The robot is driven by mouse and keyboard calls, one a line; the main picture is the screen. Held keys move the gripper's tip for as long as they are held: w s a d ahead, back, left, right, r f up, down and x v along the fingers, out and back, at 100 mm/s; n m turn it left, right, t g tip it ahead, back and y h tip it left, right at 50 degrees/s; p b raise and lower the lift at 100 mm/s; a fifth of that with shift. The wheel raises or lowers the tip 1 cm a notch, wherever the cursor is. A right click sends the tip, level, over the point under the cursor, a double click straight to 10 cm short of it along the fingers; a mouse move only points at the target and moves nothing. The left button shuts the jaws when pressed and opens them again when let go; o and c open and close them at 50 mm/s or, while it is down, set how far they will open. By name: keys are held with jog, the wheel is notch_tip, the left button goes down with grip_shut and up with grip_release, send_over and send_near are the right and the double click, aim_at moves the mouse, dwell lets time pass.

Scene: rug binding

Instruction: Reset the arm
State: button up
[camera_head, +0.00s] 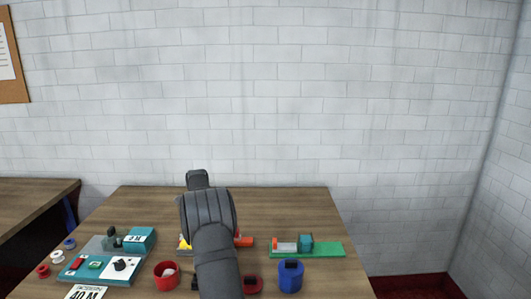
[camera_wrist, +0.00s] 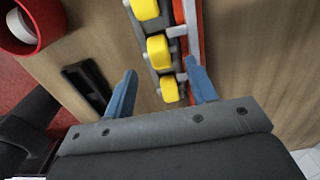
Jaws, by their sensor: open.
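My gripper (camera_wrist: 160,68) shows in the wrist view as two blue fingers, spread apart. I see nothing held between them. Beyond and between the fingers is a grey rack with yellow pieces (camera_wrist: 158,50) and a red strip (camera_wrist: 193,22) along its right side. The right fingertip overlaps the rack's edge in the picture; I cannot tell whether they touch. In the head view my dark grey arm reaches forward over the middle of the table (camera_head: 335,283). It hides my fingers and most of the rack, with a little yellow showing at its left.
A red cup (camera_head: 167,280) and a teal machine (camera_head: 98,276) are left of my arm. A blue container (camera_head: 290,277) and a green board (camera_head: 318,249) are right. Spools (camera_head: 57,257) lie at far left. A black piece (camera_wrist: 83,85) lies beside the rack. A white brick wall stands behind.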

notch_tip(320, 180, down, 4)
jog(key=shift+r, duration=0.1)
notch_tip(320, 180, up, 5)
jog(key=shift+d+f, duration=0.1)
jog(key=shift+d, duration=0.05)
jog(key=s+d+r, duration=0.3)
jog(key=d+r, duration=0.4)
jog(key=d, duration=0.4)
jog(key=s+d, duration=0.3)
jog(key=s, duration=1.2)
jog(key=shift+w+a+f, duration=0.4)
jog(key=shift+a+f, duration=0.95)
jog(key=shift+a, duration=0.6)
jog(key=shift+w+a+f, duration=0.45)
jog(key=shift+a+f, duration=0.95)
jog(key=shift+a, duration=0.6)
jog(key=shift+w+a+f, duration=0.4)
jog(key=shift+a+f, duration=0.95)
jog(key=shift+a, duration=0.6)
jog(key=shift+o, duration=0.5)
